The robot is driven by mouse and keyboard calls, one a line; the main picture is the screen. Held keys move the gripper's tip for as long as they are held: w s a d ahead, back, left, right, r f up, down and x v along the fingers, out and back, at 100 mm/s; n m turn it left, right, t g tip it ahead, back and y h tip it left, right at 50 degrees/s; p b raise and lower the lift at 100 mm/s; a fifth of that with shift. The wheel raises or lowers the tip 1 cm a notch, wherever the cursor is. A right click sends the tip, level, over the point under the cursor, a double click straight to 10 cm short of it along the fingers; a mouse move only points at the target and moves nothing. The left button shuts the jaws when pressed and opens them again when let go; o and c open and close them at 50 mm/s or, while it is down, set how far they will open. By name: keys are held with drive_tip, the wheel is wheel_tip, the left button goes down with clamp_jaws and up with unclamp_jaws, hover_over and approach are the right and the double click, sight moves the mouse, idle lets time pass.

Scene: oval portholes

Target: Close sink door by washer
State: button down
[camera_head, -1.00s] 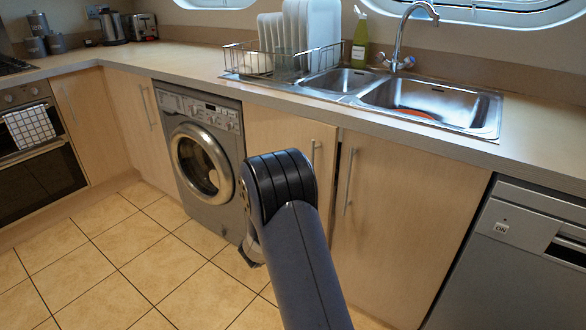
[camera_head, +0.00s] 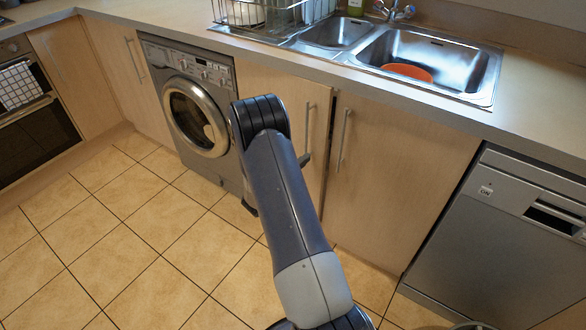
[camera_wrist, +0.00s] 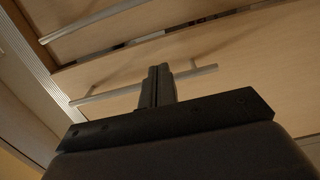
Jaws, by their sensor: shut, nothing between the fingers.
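The sink door by the washer (camera_head: 282,84) is the pale wood door between the washer (camera_head: 194,112) and the right sink door (camera_head: 395,165). A dark gap shows along its right edge, so it looks slightly ajar. Its upright bar handle (camera_head: 307,120) is near that edge. My arm hides its lower left part. In the head view my gripper is mostly hidden behind my arm; a dark tip shows just below that handle. In the wrist view my gripper (camera_wrist: 159,78) is shut and empty, close to a bar handle (camera_wrist: 110,94); contact cannot be told.
The right sink door has its own handle (camera_head: 343,138). The counter (camera_head: 300,65) with the sink (camera_head: 425,60) runs above the doors. A dishwasher (camera_head: 505,235) stands at the right. The tiled floor (camera_head: 120,230) at the left is clear.

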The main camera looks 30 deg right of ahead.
sight(320, 145)
drive_tip(key=x, duration=0.6)
drive_tip(key=b+x, duration=0.3)
drive_tip(key=shift+w+d+f, duration=0.1)
drive_tip(key=shift+d+f, duration=0.1)
drive_tip(key=shift+d+r, duration=0.15)
drive_tip(key=shift+d, duration=0.1)
drive_tip(key=shift+r, duration=0.3)
drive_tip(key=shift+d, duration=0.1)
drive_tip(key=shift+w, duration=0.1)
